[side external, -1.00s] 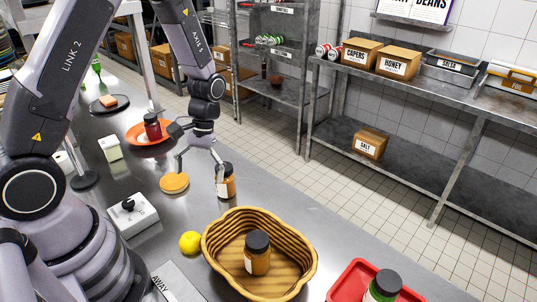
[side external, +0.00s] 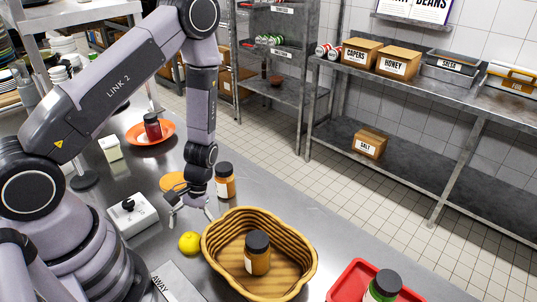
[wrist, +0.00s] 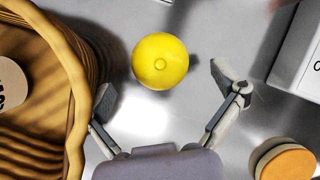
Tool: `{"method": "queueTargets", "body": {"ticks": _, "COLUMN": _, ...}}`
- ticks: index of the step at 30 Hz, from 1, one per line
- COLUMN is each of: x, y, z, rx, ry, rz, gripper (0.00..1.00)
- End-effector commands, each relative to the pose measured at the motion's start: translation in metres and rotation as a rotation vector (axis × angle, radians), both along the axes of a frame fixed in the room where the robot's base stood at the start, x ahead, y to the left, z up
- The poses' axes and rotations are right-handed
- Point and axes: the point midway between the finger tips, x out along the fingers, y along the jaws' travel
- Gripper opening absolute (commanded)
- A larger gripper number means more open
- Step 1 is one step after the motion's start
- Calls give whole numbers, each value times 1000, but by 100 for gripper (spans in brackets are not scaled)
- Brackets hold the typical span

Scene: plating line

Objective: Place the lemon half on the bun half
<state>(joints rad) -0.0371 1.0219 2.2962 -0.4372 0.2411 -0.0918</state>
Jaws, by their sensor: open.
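The yellow lemon half (side external: 189,242) sits on the steel counter, just left of the wicker basket. In the wrist view the lemon half (wrist: 160,60) lies just ahead of the spread fingers, with space on both sides. My gripper (side external: 191,218) is open and empty, pointing down above the counter close behind the lemon half. A round, orange-topped disc (side external: 172,182), which looks like the bun half, lies flat on the counter farther back, partly hidden by my gripper. It also shows at the lower right of the wrist view (wrist: 288,163).
The wicker basket (side external: 305,240) holding a dark-lidded jar (side external: 257,254) stands close to the right of my gripper. Another jar (side external: 225,183) stands behind. A white box with a black knob (side external: 131,212) is left. A red tray (side external: 343,288) is front right.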

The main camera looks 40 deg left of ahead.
Motion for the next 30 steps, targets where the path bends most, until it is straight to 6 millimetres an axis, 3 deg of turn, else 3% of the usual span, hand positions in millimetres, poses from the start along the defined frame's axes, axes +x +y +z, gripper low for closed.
{"method": "queueTargets", "body": {"ticks": 4, "x": -5, "y": -2, "z": -13, "rx": 0, "ry": 1, "rz": 0, "gripper": 94}}
{"method": "queueTargets", "body": {"ticks": 12, "x": -6, "y": -2, "z": -16, "rx": 0, "ry": -1, "rz": -1, "gripper": 94}}
{"method": "queueTargets", "body": {"ticks": 28, "x": -6, "y": -2, "z": -16, "rx": 0, "ry": -1, "rz": -1, "gripper": 26}}
{"method": "queueTargets", "body": {"ticks": 30, "x": -6, "y": -2, "z": -16, "rx": 0, "ry": -1, "rz": -1, "gripper": 25}}
